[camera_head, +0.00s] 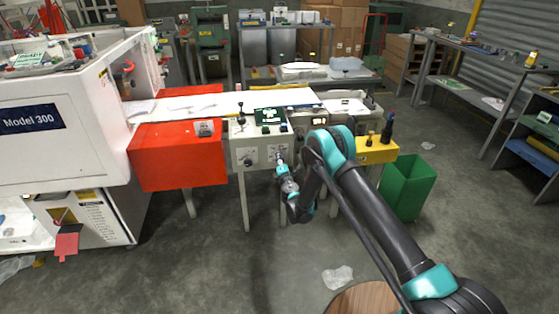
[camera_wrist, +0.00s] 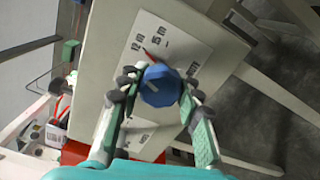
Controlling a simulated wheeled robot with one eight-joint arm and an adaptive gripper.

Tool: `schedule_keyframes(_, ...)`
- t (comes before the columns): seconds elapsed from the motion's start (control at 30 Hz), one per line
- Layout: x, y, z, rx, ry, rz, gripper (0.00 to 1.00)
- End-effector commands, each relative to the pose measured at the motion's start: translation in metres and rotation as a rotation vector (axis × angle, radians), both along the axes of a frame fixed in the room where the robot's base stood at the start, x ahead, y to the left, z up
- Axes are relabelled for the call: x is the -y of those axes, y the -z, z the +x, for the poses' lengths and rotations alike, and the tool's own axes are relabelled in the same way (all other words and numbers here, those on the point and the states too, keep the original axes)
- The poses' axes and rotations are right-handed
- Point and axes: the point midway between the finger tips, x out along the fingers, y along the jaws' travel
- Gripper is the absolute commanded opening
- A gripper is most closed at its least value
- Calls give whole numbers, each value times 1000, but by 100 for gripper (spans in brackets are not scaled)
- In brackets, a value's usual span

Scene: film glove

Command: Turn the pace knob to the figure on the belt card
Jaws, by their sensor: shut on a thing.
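The blue pace knob (camera_wrist: 159,86) is on a pale panel in the wrist view, with a white scale plate (camera_wrist: 178,45) around it. The plate reads "12 m" and "15 m"; another label is partly hidden. A red pointer (camera_wrist: 151,55) shows beyond the knob, between those two labels. My gripper (camera_wrist: 158,92) has a finger on each side of the knob and is shut on it. In the head view my gripper (camera_head: 281,164) is at the right of the grey control panel (camera_head: 262,150).
A second dial (camera_head: 247,161) is left of my gripper on the panel. A white belt (camera_head: 220,104) runs behind. A red box (camera_head: 178,156) stands left, a yellow box (camera_head: 377,151) and green bin (camera_head: 407,185) right. Floor in front is mostly clear, with crumpled plastic (camera_head: 338,277).

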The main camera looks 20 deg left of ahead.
Motion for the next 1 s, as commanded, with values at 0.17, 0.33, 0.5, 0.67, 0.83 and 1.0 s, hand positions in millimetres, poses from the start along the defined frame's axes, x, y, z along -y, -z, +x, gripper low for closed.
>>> schedule_keyframes(0.17, 1, 1, -1, 0, 1, 0, 40)
schedule_keyframes(0.33, 1, 1, 0, 0, 1, 0, 56)
schedule_keyframes(0.5, 0, 0, 0, 1, 0, -1, 56)
schedule_keyframes(0.67, 0, -3, 0, 1, 0, -1, 56)
schedule_keyframes(0.83, 0, -23, 0, 1, 0, -1, 56)
schedule_keyframes(1.0, 1, -54, -1, 1, 1, -2, 69)
